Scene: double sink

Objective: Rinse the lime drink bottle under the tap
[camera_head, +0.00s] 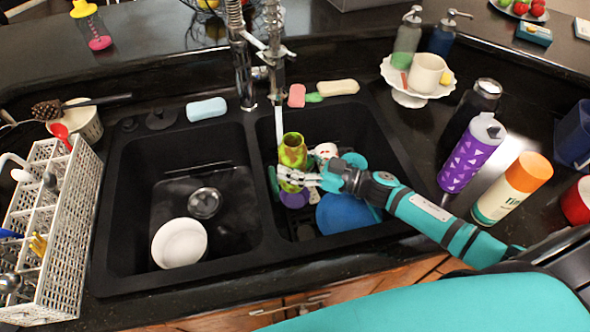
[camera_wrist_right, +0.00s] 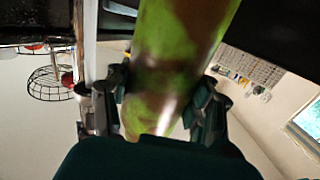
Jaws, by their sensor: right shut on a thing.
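The lime drink bottle (camera_head: 292,152), mottled green and brown, is upright over the right basin (camera_head: 372,128) of the black double sink. My right gripper (camera_head: 291,179) is shut on its lower part. In the right wrist view the bottle (camera_wrist_right: 178,60) fills the middle, between the two fingers of the gripper (camera_wrist_right: 155,110). The tap (camera_head: 243,62) stands behind the sink, and a pale vertical stream or spout (camera_head: 279,122) comes down at the bottle's upper left side. I cannot tell whether it enters the bottle's mouth. My left gripper does not show.
A blue bowl (camera_head: 347,214) and other dishes lie in the right basin under my gripper. The left basin holds a white bowl (camera_head: 179,243) and a metal strainer (camera_head: 204,203). A white rack (camera_head: 62,262) stands left; a purple tumbler (camera_head: 471,155) and orange-capped bottle (camera_head: 511,188) stand right.

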